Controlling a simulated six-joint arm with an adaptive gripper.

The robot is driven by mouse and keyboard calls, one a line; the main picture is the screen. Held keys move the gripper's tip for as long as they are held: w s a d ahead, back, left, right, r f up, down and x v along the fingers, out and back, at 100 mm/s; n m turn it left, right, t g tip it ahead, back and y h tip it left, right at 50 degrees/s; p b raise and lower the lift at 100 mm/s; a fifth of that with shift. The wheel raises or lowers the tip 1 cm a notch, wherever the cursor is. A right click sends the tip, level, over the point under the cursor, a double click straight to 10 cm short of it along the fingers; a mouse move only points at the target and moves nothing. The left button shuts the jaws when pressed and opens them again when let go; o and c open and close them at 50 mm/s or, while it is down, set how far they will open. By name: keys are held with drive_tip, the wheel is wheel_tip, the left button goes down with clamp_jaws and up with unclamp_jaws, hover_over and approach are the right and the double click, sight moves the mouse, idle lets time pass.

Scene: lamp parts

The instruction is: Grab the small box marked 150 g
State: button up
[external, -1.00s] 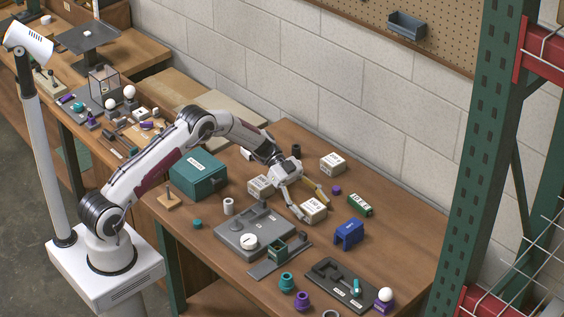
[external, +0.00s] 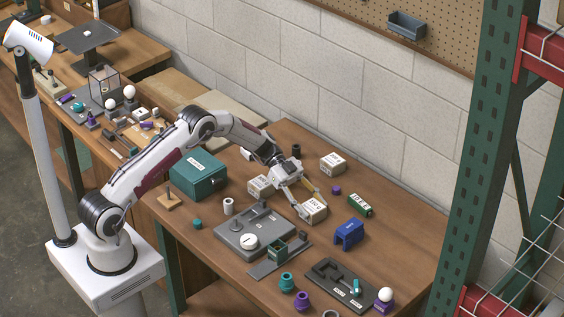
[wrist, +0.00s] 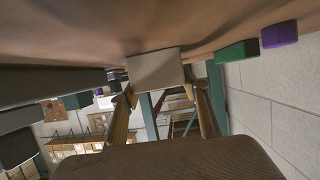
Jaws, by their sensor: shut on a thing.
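A small pale box (external: 315,212) with a dark-printed label stands on the table. The print is too small to read with certainty. My gripper (external: 311,203) is closed around this box, one finger on its near left side and the other at its far right side. In the wrist view the box (wrist: 155,69) shows as a plain pale block between the two fingers of my gripper (wrist: 160,92). I cannot tell a gap between the box and the table.
Two similar pale boxes stand near: one (external: 261,186) left of my gripper, one (external: 333,163) behind it. A green block (external: 360,205), a purple piece (external: 336,190) and a blue bracket (external: 348,234) lie to the right. A grey fixture (external: 245,235) lies front left.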

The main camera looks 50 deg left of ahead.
sight(311, 204)
drive_tip(key=shift+r, duration=0.2)
drive_tip(key=shift+r, duration=4.85)
drive_tip(key=shift+a, duration=0.1)
